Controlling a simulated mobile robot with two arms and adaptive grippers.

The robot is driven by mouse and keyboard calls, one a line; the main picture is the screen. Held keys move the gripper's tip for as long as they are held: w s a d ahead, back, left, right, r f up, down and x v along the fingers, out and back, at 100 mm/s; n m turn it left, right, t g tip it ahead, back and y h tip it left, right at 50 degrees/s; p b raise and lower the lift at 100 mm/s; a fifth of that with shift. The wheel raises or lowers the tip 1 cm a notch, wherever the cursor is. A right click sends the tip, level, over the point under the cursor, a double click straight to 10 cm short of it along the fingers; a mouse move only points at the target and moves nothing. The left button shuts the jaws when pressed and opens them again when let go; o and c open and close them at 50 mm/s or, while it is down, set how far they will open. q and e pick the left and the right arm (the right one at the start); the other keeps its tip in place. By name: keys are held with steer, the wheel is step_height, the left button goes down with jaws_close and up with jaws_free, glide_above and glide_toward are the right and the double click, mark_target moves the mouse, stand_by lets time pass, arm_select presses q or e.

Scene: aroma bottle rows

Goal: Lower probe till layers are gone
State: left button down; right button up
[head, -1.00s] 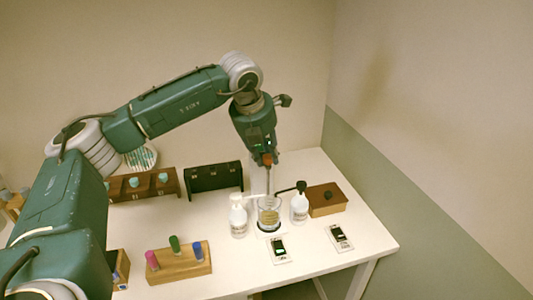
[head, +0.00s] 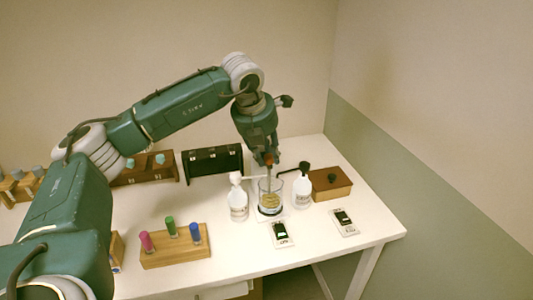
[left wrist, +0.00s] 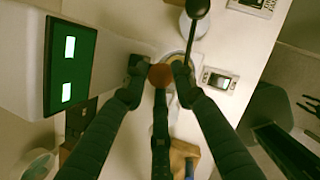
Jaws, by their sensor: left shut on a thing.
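My left gripper (head: 268,161) is shut on a thin probe with an orange-red top (head: 268,158) and holds it upright. In the left wrist view that top (left wrist: 160,75) sits between the two fingertips. The probe's rod points down into a clear glass beaker (head: 281,187). The beaker holds clear liquid and a yellowish layer in its lower part. I cannot tell exactly where the probe's tip is.
White pump bottles stand close on the left (head: 237,206) and right (head: 302,192) of the beaker. Two small meters (head: 282,235) (head: 345,222) lie in front. A brown box (head: 331,184), a black rack (head: 212,165) and a wooden rack (head: 176,254) with coloured tubes stand around.

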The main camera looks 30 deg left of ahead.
arm_select(q)
steer(key=shift+w+d+r, duration=0.1)
steer(key=shift+r, duration=0.1)
steer(key=c, duration=1.6)
jaws_free()
steer(key=shift+o, duration=0.7)
steer(key=shift+w+d+f, duration=0.1)
steer(key=shift+w+f, duration=0.05)
steer(key=shift+w, duration=0.05)
steer(key=shift+s, duration=0.1)
steer(key=v, duration=1.2)
steer(key=shift+c, duration=0.5)
